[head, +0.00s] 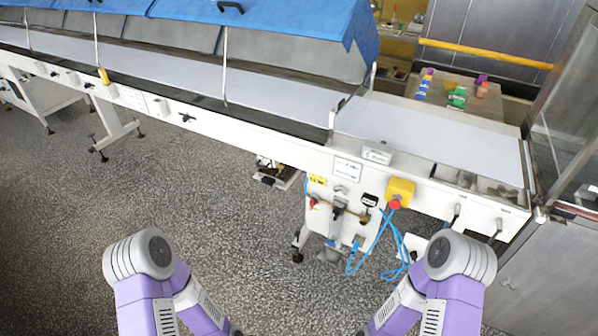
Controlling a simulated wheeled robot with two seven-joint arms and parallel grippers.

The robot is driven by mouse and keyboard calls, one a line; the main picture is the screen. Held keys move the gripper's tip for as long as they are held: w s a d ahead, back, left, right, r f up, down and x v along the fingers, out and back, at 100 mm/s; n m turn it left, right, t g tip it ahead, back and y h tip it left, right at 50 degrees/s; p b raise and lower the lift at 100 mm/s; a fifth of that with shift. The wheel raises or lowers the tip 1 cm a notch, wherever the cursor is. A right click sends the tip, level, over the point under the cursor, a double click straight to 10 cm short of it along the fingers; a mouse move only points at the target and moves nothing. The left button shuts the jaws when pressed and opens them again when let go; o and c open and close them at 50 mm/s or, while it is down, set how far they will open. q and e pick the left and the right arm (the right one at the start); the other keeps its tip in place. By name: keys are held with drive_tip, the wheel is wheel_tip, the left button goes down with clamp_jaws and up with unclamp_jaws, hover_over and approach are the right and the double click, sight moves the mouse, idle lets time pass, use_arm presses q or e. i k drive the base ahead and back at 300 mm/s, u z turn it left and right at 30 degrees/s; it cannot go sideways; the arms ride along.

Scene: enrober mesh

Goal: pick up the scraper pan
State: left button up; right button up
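I cannot pick out the scraper pan for certain. A shallow metal tray-like part (482,183) shows in the head view under the right end of the conveyor, partly hidden by the white side frame. My two purple and grey arms come in at the bottom, bent inward over the floor, well short of the machine.
A long white conveyor (430,135) with blue covers (270,30) crosses the view. A control box with a yellow-and-red stop button (399,190) and blue hoses hangs below. A metal cabinet (550,270) stands at right. Bottles (458,97) stand behind.

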sight(283, 173)
drive_tip(key=u, duration=0.4)
drive_tip(key=i, duration=1.05)
drive_tip(key=z, duration=0.35)
